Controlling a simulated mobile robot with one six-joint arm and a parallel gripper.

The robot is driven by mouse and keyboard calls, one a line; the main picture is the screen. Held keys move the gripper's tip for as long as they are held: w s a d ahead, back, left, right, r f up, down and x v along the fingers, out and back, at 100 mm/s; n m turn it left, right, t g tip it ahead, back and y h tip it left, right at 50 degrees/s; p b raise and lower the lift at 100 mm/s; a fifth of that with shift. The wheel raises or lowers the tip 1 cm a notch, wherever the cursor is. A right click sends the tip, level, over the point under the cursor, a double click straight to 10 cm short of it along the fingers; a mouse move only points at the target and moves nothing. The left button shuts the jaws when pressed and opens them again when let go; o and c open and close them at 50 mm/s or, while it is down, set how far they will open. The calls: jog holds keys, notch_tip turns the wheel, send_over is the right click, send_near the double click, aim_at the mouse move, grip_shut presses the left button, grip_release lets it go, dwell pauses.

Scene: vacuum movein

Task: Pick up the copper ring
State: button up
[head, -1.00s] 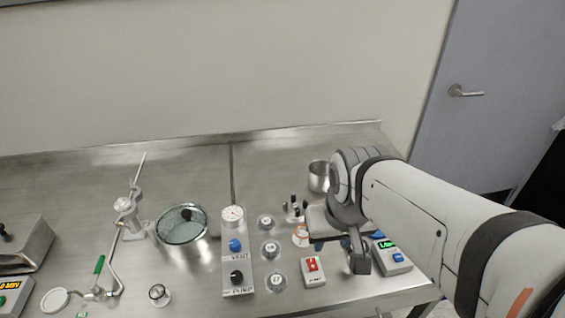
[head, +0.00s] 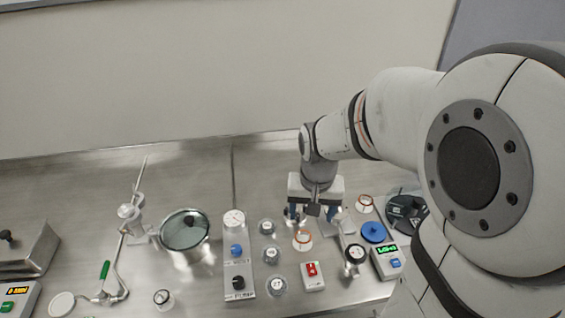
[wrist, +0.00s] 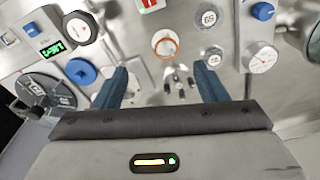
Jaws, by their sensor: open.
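A copper-coloured ring (head: 303,239) shows around a pale round piece on the bench in the head view. In the wrist view the copper ring (wrist: 165,45) lies above the middle, just beyond the fingertips. I cannot tell if it is loose or seated on the piece. A second round piece with an orange-copper rim (head: 365,203) stands further right in the head view. My gripper (head: 312,214) is open and empty, pointing down behind the nearer ring and apart from it. Its two blue fingers also show in the wrist view (wrist: 162,72).
A small holder with several prongs (wrist: 180,80) stands between the fingers in the wrist view. A red switch box (head: 313,275), several round weights (head: 270,253), a pump panel (head: 238,255), a blue disc (head: 375,232) and a green-display box (head: 390,262) crowd around the ring.

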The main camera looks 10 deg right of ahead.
jog(key=shift+m+g, duration=0.5)
jog(key=shift+m, duration=0.3)
jog(key=w+f+p, duration=0.1)
jog(key=f, duration=0.2)
jog(key=w+f+p, duration=0.1)
jog(key=f, duration=0.3)
jog(key=w+f, duration=0.2)
jog(key=f, duration=0.2)
jog(key=shift+a+f+p, duration=0.15)
jog(key=shift+a+p, duration=0.05)
jog(key=shift+p, duration=0.2)
jog(key=shift+f, duration=0.25)
jog(key=shift+f+b, duration=0.25)
jog(key=shift+b, duration=0.1)
jog(key=c, duration=1)
jog(key=shift+o, duration=0.2)
